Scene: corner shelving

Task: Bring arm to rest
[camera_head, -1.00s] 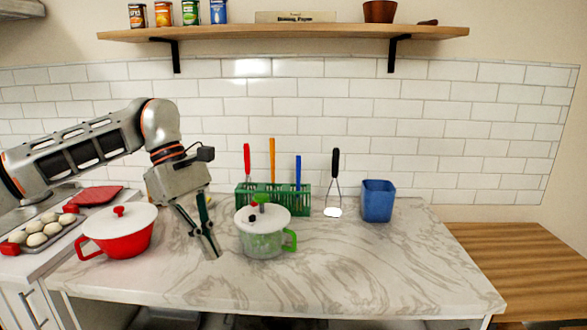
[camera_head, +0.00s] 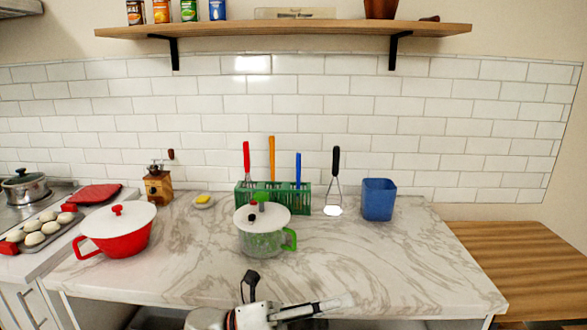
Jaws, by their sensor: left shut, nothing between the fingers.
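My left arm shows at the bottom edge of the head view, low in front of the counter's front edge, with most of it out of frame. My left gripper (camera_head: 338,303) points to the right, its fingers together and empty. It touches nothing that I can see. The marble counter (camera_head: 350,260) lies behind and above it in the picture. My right gripper is not in view.
On the counter stand a red pot (camera_head: 118,237), a green lidded pot (camera_head: 265,241), a green utensil rack (camera_head: 303,198), a blue container (camera_head: 378,200) and a wooden grinder (camera_head: 158,186). A baking tray (camera_head: 60,236) is at left. The counter's right part is clear.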

